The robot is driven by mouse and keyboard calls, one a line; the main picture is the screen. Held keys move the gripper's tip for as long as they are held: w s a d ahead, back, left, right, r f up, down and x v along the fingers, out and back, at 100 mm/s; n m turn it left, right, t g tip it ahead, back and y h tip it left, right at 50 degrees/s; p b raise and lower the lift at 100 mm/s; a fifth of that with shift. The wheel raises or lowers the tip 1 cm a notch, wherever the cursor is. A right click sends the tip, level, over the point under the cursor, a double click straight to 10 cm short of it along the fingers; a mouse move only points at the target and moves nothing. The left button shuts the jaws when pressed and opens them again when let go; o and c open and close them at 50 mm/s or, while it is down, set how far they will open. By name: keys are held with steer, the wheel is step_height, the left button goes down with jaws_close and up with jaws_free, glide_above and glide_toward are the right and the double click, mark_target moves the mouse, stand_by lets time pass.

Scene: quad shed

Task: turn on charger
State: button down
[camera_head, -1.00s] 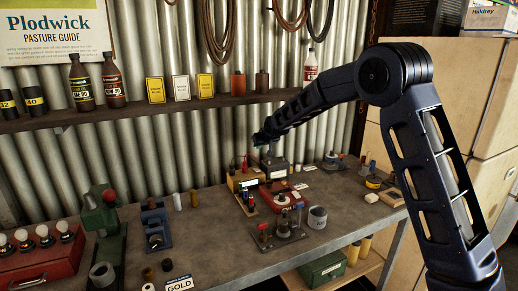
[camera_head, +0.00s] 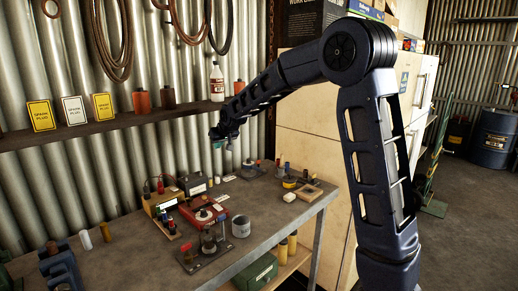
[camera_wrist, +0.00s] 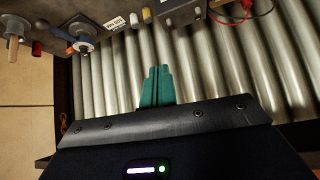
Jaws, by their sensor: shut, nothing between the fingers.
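On the bench, a yellow box (camera_head: 160,203) has red and black clips on top. A grey box (camera_head: 194,185) stands behind and right of it, and a red unit with a round dial (camera_head: 203,213) in front. Which of these is the charger I cannot tell for sure, and no switch state is readable. My gripper (camera_head: 218,140) is in the air above and right of the grey box, near the corrugated wall, touching nothing. In the wrist view its teal fingers (camera_wrist: 155,87) are together and empty. A red cable (camera_wrist: 232,16) shows at the top right there.
A metal stand with posts (camera_head: 209,245) and a grey cup (camera_head: 240,226) are at the bench's front. A shelf with a white bottle (camera_head: 217,82) runs along the wall.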

steer(key=s+d+r+m+h, duration=0.15)
steer(key=s+d, duration=0.35)
steer(key=d, duration=0.5)
steer(key=s+d+r+m, duration=0.1)
steer(key=s+d+r, duration=0.25)
steer(key=d, duration=0.65)
steer(key=s+d+r+m+h, duration=0.1)
steer(key=s+d, duration=0.4)
steer(key=d, duration=0.5)
steer(key=s+d+f+m+g+h, duration=0.1)
steer(key=s+d+f, duration=0.1)
steer(key=s+d, duration=0.5)
steer(key=s+d+f+m+g+h, duration=0.1)
steer(key=s+d, duration=0.7)
steer(key=s, duration=0.8)
step_height(320, 180, down, 2)
steer(key=shift+s+d+f+m, duration=0.15)
steer(key=shift+d+m, duration=0.15)
steer(key=shift+m, duration=0.35)
steer(key=c, duration=2.2)
jaws_free()
steer(key=shift+h, duration=0.25)
